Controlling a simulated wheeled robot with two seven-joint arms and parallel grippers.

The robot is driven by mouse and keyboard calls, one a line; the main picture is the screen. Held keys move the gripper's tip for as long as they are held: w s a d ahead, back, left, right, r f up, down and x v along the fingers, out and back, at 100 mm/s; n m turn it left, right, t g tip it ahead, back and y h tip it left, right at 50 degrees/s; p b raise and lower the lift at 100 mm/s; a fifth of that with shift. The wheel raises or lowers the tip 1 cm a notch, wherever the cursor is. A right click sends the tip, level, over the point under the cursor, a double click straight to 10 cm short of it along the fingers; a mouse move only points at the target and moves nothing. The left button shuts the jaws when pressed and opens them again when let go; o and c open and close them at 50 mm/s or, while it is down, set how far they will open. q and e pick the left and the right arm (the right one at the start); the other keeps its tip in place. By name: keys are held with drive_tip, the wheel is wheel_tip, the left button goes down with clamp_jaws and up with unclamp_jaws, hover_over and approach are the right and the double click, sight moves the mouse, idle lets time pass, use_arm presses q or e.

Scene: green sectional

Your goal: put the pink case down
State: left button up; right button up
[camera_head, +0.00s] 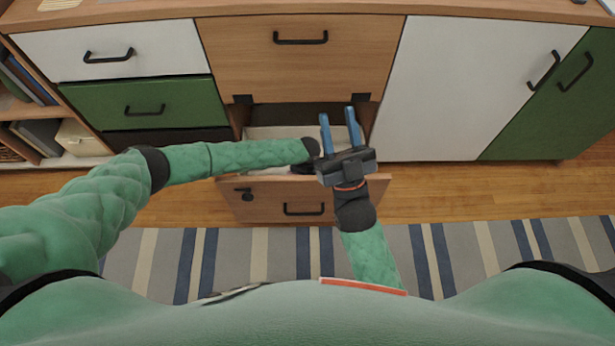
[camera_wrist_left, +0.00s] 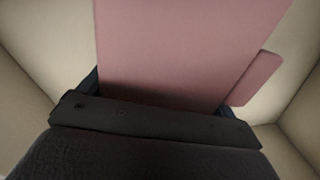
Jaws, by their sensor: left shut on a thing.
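The pink case (camera_wrist_left: 185,50) fills the middle of the left wrist view, with a small pink tab at its right side. My left gripper (camera_wrist_left: 155,120) is shut on the case; the case hides most of the fingers. Pale walls of the open drawer (camera_head: 265,132) surround them in the wrist view. Whether the case touches the drawer's bottom I cannot tell. In the head view my left arm reaches into the drawer, and the case is not clearly visible there. My right gripper (camera_head: 339,117) is open and empty, with blue fingers apart above the drawer's right part.
A wooden drawer front (camera_head: 255,205) with a black handle faces me. A white cabinet door (camera_head: 440,90) stands to the right, and a green drawer (camera_head: 140,105) to the left. A shelf (camera_head: 22,100) with books is at far left. Striped rug (camera_head: 460,245) and bare floor lie in front.

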use_arm(q)
drive_tip(key=shift+f, duration=0.15)
drive_tip(key=o, duration=0.8)
drive_tip(key=shift+o, duration=0.2)
use_arm(e)
drive_tip(key=shift+s+d+r, duration=0.1)
drive_tip(key=shift+s+r, duration=0.1)
drive_tip(key=shift+r, duration=0.2)
use_arm(q)
drive_tip(key=shift+r, duration=0.35)
wheel_tip(320, 180, up, 4)
drive_tip(key=shift+f+p, duration=0.1)
drive_tip(key=shift+p, duration=0.4)
wheel_tip(320, 180, up, 4)
drive_tip(key=shift+f+p, duration=0.15)
drive_tip(key=shift+p, duration=0.25)
drive_tip(key=shift+r, duration=0.25)
use_arm(e)
drive_tip(key=w+a+f+g+h, duration=0.1)
drive_tip(key=w+f+g, duration=0.1)
drive_tip(key=f, duration=0.7)
drive_tip(key=w+a+f+g, duration=0.1)
drive_tip(key=f+g, duration=0.4)
drive_tip(key=f, duration=0.5)
drive_tip(key=shift+w+f+h, duration=0.3)
drive_tip(key=shift+w+h, duration=0.1)
drive_tip(key=shift+w, duration=0.05)
drive_tip(key=shift+r, duration=0.1)
